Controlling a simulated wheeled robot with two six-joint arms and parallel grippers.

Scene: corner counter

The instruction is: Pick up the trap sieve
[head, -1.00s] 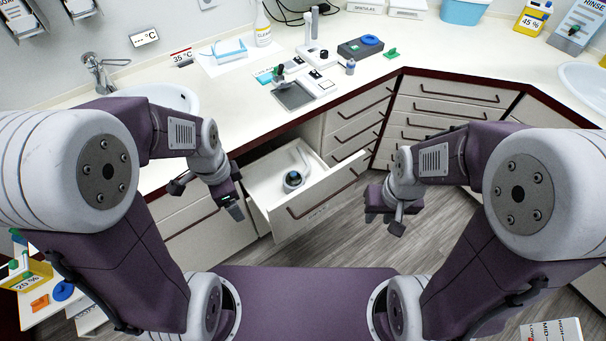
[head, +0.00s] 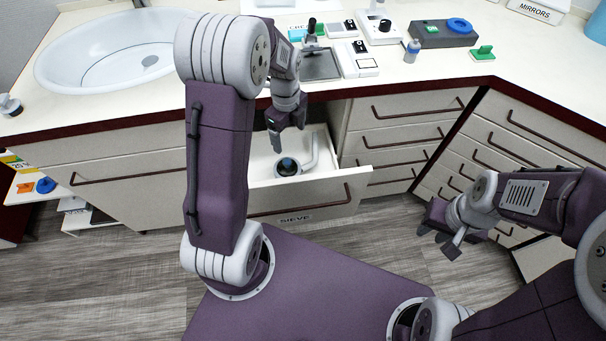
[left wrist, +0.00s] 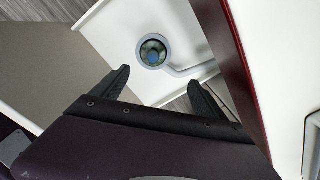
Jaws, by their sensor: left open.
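The trap sieve (head: 288,166) is a round grey cup with a dark, bluish inside, lying in an open white drawer (head: 337,191) labelled SIEVE. A pale bent pipe runs beside it. In the left wrist view the sieve (left wrist: 153,52) appears beyond the fingertips, slightly left of midway between them. My left gripper (head: 286,137) is open and empty, above the drawer and apart from the sieve. Its two fingers also show in the left wrist view (left wrist: 158,77). My right gripper (head: 440,240) looks open and empty, out over the floor to the right of the drawer.
The counter edge (head: 390,88) runs close behind my left gripper. Closed drawers (head: 405,130) stand to the right. A sink (head: 110,50) is at the left. A tray (head: 320,65) and several small devices stand on the counter. The floor (head: 110,275) is clear at the front left.

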